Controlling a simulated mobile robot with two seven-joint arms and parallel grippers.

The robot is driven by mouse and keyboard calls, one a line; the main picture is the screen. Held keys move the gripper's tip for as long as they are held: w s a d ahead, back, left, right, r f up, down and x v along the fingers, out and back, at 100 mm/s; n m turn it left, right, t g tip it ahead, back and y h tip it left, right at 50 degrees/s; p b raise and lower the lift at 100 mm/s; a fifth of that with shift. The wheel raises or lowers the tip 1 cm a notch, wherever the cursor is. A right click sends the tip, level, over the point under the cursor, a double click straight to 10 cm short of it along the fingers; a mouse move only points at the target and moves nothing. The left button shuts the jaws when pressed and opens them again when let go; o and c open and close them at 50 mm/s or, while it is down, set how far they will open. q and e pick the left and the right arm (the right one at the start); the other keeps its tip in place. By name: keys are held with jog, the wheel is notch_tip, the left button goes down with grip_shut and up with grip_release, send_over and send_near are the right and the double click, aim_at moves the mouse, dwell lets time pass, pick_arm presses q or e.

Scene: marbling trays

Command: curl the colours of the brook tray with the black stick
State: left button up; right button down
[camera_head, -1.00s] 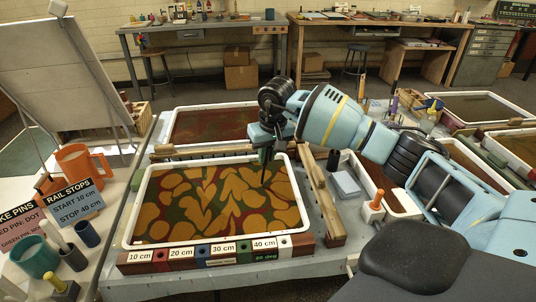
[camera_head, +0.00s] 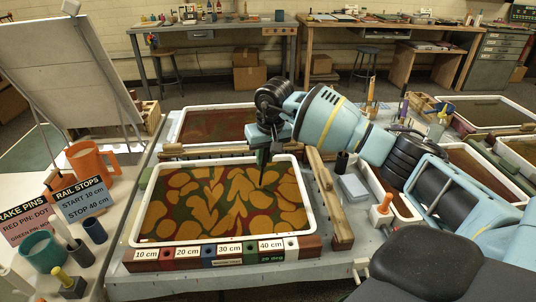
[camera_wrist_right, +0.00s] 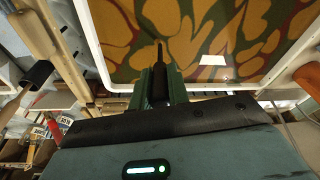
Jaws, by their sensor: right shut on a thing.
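The marbling tray (camera_head: 143,205) in front of me has a white rim and holds ochre, red and dark green colours in rounded blobs and leaf-like chevrons. I take it for the brook tray; its small front label is too small to read. My right gripper (camera_head: 263,158) hangs over the tray's right half, pointing down, shut on the black stick (camera_head: 262,179). The stick's thin tip is at or just above the colours; I cannot tell whether it touches. In the right wrist view the stick (camera_wrist_right: 158,55) stands out between the green fingers. My left gripper is not in view.
A wooden rail (camera_head: 330,205) runs along the tray's right side, and a front bar (camera_head: 215,252) carries centimetre marks. Another tray (camera_head: 180,125) lies behind. An orange jug (camera_head: 90,163) and sign cards (camera_head: 82,200) stand at left; an orange-knobbed peg (camera_head: 382,208) stands at right.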

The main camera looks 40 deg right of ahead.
jog(key=shift+w+a, duration=0.15)
jog(key=shift+a, duration=0.4)
jog(key=shift+a, duration=0.1)
jog(key=shift+s+a+p, duration=0.25)
jog(key=shift+a+p, duration=0.1)
jog(key=shift+a, duration=0.55)
jog(key=shift+s+a, duration=0.1)
